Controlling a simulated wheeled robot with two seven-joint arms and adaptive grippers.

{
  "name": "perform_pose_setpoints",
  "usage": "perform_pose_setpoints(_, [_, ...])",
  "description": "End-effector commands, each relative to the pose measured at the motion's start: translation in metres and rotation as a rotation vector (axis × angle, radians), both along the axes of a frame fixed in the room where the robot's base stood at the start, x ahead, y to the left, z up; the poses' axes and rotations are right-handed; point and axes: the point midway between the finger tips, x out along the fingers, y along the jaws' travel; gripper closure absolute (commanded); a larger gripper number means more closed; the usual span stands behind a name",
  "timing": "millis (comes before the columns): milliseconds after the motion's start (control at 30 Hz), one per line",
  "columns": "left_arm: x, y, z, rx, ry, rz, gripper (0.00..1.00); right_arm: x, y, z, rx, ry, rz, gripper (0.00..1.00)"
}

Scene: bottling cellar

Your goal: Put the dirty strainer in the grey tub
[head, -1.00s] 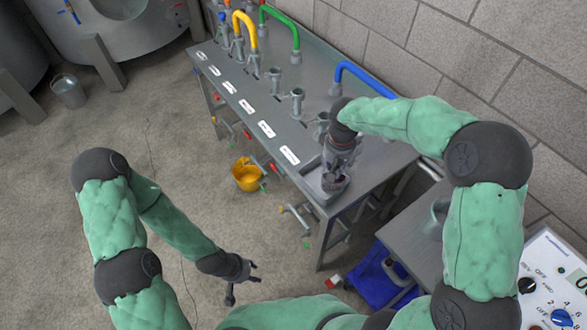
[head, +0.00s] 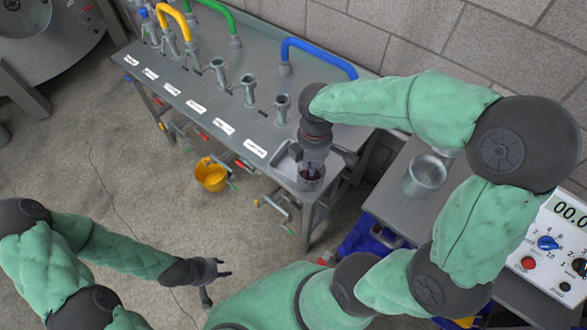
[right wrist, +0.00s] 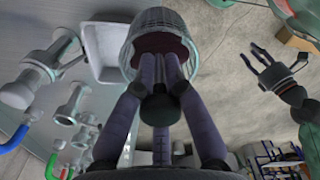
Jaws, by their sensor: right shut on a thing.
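The strainer (head: 311,184) is a small round mesh cup with dark red residue inside. My right gripper (head: 312,164) is shut on it and holds it near the front corner of the steel bench, by the shallow tray. In the right wrist view the strainer (right wrist: 160,22) shows its mesh rim and stained inside, with the fingers reaching into it. A round grey tub (head: 425,177) stands on the side table to the right of my right gripper. My left gripper (head: 222,270) is open and empty, low over the floor.
The steel bench (head: 180,80) carries several valve fittings, labels and yellow, green and blue pipes. A shallow grey tray (head: 285,163) sits at its near end. A yellow bucket (head: 211,177) stands on the floor. A control box (head: 553,245) is at the right.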

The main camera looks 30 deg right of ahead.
Motion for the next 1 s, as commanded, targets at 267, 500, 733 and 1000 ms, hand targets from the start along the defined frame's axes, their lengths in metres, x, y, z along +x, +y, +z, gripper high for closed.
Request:
perform_pose_setpoints(267, [0.0,0.0,-0.003,0.0,0.0,0.0,0.6,-0.017,-0.004,-0.002,0.004,-0.001,0.135,1.0])
perform_pose_setpoints(500, [0.0,0.0,-0.016,0.0,0.0,0.0,0.6,0.022,-0.01,-0.023,0.004,0.001,0.14,1.0])
perform_pose_setpoints(733, [0.0,0.0,-0.028,0.0,0.0,0.0,0.6,0.068,-0.016,-0.043,0.004,0.001,0.139,1.0])
perform_pose_setpoints(1000, [0.0,0.0,-0.043,0.0,0.0,0.0,0.6,0.102,-0.021,-0.083,0.004,0.001,0.139,1.0])
